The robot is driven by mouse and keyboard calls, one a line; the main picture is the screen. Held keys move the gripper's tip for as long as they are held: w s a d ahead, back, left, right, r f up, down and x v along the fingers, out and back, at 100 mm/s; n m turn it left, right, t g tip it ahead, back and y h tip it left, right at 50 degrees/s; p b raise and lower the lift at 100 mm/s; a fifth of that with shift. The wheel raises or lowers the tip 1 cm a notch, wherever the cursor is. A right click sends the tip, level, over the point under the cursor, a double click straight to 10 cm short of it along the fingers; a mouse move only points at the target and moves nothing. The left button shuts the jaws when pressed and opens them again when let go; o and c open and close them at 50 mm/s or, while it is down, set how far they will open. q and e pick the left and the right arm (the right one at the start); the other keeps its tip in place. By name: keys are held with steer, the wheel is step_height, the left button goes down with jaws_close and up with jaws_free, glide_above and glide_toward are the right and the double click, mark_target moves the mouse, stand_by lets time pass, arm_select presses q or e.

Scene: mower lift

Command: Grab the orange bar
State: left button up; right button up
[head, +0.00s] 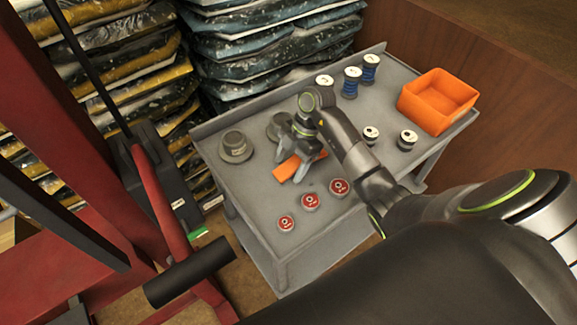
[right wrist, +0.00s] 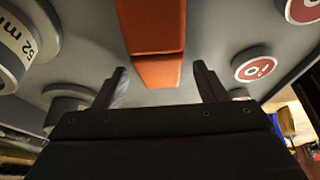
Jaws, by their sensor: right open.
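The orange bar (head: 286,168) lies on the grey cart top near its left-middle. It also shows in the right wrist view (right wrist: 152,30), running from the top edge down to between the fingers. My right gripper (head: 300,172) is over the bar with its fingers apart, one on each side. In the right wrist view the two fingertips (right wrist: 157,78) stand clear of the bar's near end, with gaps on both sides. Part of the bar is hidden by the gripper in the head view. My left gripper is not in view.
The grey cart (head: 240,185) also holds red-topped discs (head: 310,201), grey round weights (head: 235,147), blue spools (head: 351,82), white-topped pieces (head: 407,139) and an orange bin (head: 438,101). Stacked bags (head: 265,45) stand behind. A red frame with a black handle (head: 189,271) is at left.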

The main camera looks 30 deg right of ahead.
steer(key=shift+c, duration=0.3)
jaws_close()
steer(key=shift+r, duration=0.1)
